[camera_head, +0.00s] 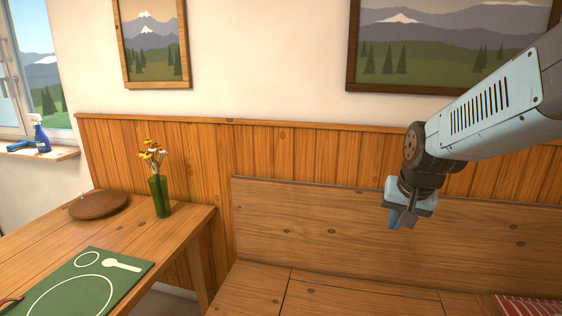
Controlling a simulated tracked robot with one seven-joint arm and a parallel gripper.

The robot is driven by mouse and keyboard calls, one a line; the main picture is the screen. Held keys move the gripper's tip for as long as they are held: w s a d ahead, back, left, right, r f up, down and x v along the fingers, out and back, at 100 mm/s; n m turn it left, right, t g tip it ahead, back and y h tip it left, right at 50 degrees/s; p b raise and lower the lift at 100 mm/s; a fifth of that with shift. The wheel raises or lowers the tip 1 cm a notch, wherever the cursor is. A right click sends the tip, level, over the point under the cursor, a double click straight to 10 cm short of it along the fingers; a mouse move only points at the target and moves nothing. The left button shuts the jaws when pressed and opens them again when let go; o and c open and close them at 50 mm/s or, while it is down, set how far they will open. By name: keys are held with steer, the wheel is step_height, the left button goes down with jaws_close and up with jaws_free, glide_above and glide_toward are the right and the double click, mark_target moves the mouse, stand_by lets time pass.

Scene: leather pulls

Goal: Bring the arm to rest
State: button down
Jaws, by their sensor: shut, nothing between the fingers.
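My gripper (397,222) hangs at the end of my pale blue arm, which reaches in from the right edge. It points down in front of the wooden bench backrest (300,215), above the bench seat (350,297).
At left a wooden table (45,240) bears a green placemat (130,268), a round brown board (98,205) and a green vase (160,196) with flowers. A blue spray bottle (40,137) stands on the windowsill. A red striped cushion (530,306) lies at lower right.

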steer(key=s+a+r+n+t, duration=0.1)
steer(key=s+r+n, duration=0.2)
steer(key=s+r, duration=0.4)
steer(key=s, duration=0.4)
steer(key=shift+a+r+n, duration=0.25)
steer(key=shift+n, duration=0.05)
steer(key=shift+w+d, duration=0.1)
